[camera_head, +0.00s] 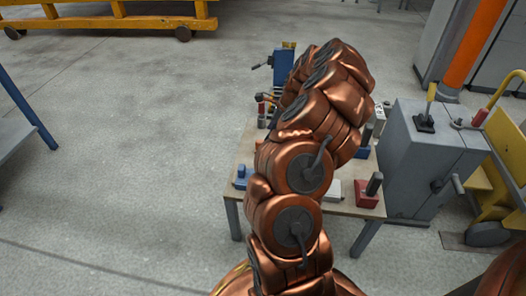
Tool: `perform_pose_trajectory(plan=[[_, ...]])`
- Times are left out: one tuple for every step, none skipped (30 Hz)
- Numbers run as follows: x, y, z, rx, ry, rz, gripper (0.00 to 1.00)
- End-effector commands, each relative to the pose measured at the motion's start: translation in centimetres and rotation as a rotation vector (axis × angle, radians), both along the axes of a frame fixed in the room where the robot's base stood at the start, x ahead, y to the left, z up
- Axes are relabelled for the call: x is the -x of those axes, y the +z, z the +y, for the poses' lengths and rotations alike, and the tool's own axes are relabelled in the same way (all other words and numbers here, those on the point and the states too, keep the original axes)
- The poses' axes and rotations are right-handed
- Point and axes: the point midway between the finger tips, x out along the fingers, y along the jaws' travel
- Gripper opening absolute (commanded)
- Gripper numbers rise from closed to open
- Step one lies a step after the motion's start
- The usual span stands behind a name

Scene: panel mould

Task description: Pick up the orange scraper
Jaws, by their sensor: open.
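I cannot make out the orange scraper in this view. My copper-coloured arm stands in front of the worktable (237,203) and hides much of its top. My gripper does not show; the arm's far end is bent over the table and its tip is hidden behind the arm links.
On the table show a blue item (241,178) at the left, a red block with a dark handle (369,193) at the right and red-handled tools (262,108) at the back. A grey cabinet (420,160) stands right of the table. Open floor (130,150) lies left.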

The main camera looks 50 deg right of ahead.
Motion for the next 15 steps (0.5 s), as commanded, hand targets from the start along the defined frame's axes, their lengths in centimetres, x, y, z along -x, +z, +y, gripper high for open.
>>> perform_pose_trajectory(plan=[[-0.2,-0.7,0.2,-0.001,0.002,0.001,0.56],[-0.3,-0.9,0.3,-0.001,0.003,0.001,0.56],[-0.4,-1.2,0.4,0.000,0.003,0.000,0.56],[-0.5,-1.4,0.4,0.001,0.003,-0.001,0.56],[-0.6,-1.5,0.4,0.001,0.004,-0.001,0.56],[-0.7,-1.7,0.5,0.002,0.003,-0.001,0.56],[-0.7,-1.8,0.5,0.002,0.004,-0.002,0.56],[-0.8,-1.9,0.5,0.002,0.004,-0.002,0.56],[-0.9,-2.3,0.6,0.002,0.004,-0.002,0.56],[-1.1,-2.6,0.6,0.003,0.005,-0.002,0.56],[-1.2,-2.9,0.7,0.003,0.005,-0.002,0.56],[-1.4,-3.4,0.8,0.003,0.006,-0.002,0.56],[-1.6,-3.7,0.9,0.002,0.006,-0.002,0.56],[-1.8,-4.1,1.0,0.003,0.007,-0.002,0.56],[-2.0,-4.6,1.1,0.003,0.007,-0.002,0.56]])
